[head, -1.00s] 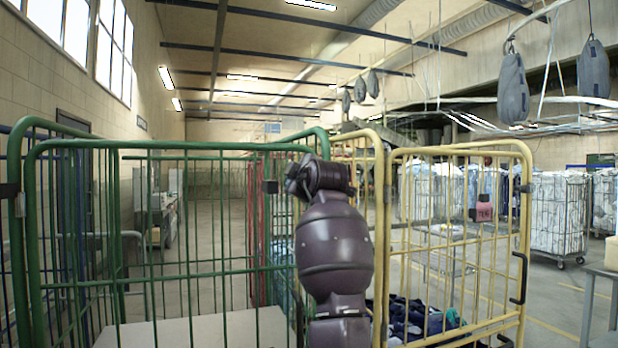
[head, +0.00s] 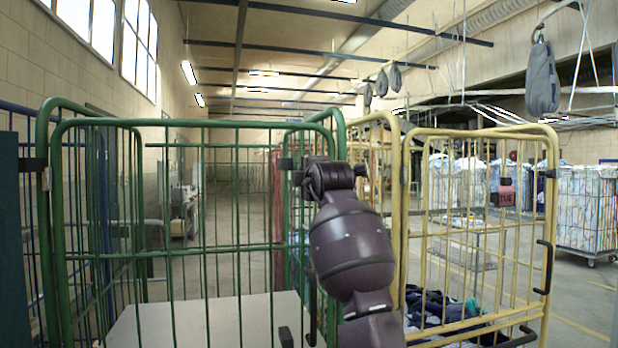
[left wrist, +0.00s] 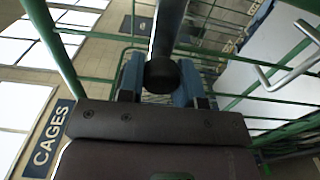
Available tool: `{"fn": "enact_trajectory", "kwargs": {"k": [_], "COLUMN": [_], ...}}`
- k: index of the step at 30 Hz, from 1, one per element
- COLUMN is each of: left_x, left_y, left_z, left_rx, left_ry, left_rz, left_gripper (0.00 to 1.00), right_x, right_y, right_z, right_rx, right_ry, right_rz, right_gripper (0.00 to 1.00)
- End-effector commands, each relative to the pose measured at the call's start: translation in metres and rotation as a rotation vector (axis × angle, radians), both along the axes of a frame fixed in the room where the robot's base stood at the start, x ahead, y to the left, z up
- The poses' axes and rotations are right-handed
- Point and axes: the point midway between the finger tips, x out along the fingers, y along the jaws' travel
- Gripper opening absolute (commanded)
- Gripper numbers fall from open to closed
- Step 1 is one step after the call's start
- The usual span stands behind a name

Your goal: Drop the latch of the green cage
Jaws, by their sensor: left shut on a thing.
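The green cage (head: 185,119) stands in front of me on the left in the head view. A dark vertical fitting (head: 312,308) shows low at its right side, partly hidden by my arm. In the left wrist view my left gripper (left wrist: 160,80) has its blue fingers shut on a dark bar with a round black end (left wrist: 161,75). Green cage bars (left wrist: 110,35) surround it; I cannot tell for certain whether the bar is the latch. A pale bent rod (left wrist: 285,75) is at the upper right there. My right gripper is not seen.
A yellow cage (head: 480,136) with dark cloth (head: 440,305) inside stands close on the right. A blue cage (head: 22,110) is at the far left. A pale board (head: 215,318) lies low inside the green cage. Grey bags (head: 542,78) hang overhead.

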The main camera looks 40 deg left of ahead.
Motion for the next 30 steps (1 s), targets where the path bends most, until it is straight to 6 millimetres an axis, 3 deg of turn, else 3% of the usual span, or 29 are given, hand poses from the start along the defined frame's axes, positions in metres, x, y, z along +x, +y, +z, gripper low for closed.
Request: {"fn": "enact_trajectory", "kwargs": {"k": [14, 15, 19, 30], "left_x": [0.0003, 0.0003, 0.0003, -0.0002], "left_y": [0.0001, 0.0001, 0.0001, 0.0002], "left_z": [-0.0021, -0.0022, -0.002, -0.0011], "left_rx": [-0.01, -0.01, -0.009, -0.008], "left_ry": [-0.011, -0.011, -0.011, -0.01], "left_rz": [-0.001, -0.001, -0.001, 0.0], "left_gripper": [0.0, 0.38, 0.58, 0.58], "right_x": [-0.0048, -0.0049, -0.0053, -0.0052], "right_y": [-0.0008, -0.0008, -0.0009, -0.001], "right_z": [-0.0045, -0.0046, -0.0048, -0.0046], "right_rx": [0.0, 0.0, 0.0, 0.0], "right_ry": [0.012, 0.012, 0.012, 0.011], "right_rz": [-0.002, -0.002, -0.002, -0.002], "right_gripper": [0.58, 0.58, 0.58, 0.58]}}
